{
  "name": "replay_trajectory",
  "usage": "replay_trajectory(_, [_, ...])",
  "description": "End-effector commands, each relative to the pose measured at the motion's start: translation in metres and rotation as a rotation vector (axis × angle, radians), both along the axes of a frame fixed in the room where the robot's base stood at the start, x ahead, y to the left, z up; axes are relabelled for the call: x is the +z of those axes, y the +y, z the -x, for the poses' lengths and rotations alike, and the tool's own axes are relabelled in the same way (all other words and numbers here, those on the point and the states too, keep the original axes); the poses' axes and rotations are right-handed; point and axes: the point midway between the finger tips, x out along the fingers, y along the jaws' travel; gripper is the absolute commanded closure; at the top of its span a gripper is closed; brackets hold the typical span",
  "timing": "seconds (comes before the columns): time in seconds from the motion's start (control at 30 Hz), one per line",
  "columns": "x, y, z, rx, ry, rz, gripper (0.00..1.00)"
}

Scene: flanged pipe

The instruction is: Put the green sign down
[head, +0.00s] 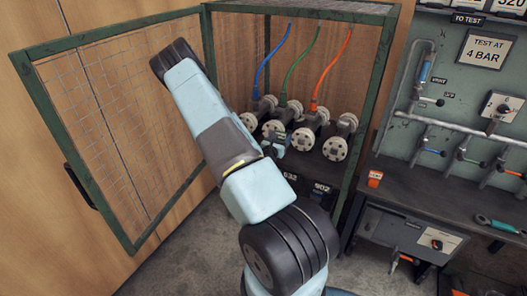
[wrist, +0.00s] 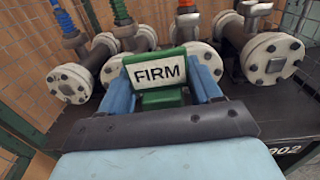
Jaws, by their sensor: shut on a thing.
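The green sign (wrist: 186,54) has a pale face reading FIRM and a green foot. It is upright in the wrist view, with its face toward the camera. My gripper (wrist: 163,92) is shut on it, with a blue finger on each side. In the head view my gripper (head: 277,143) reaches into the green-framed cage, in front of the flanged pipes; the sign is hard to make out there. The sign is over the dark shelf (wrist: 275,122); I cannot tell whether its foot touches it.
Several flanged pipes (head: 335,148) stand close behind the sign, with blue (head: 264,72), green (head: 297,65) and orange (head: 330,72) hoses above. The mesh door (head: 110,120) stands open at left.

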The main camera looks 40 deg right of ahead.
Motion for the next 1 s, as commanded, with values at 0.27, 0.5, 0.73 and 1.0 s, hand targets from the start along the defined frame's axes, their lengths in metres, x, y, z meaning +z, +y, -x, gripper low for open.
replay_trajectory(0.27, [-0.005,-0.023,0.0,-0.058,-0.001,0.001,0.7])
replay_trajectory(0.5, [-0.027,-0.03,-0.046,-0.057,-0.001,0.001,0.7])
replay_trajectory(0.73, [-0.055,-0.036,-0.086,-0.058,0.0,-0.001,0.7])
replay_trajectory(1.0, [-0.087,-0.039,-0.114,-0.057,0.0,0.0,0.7])
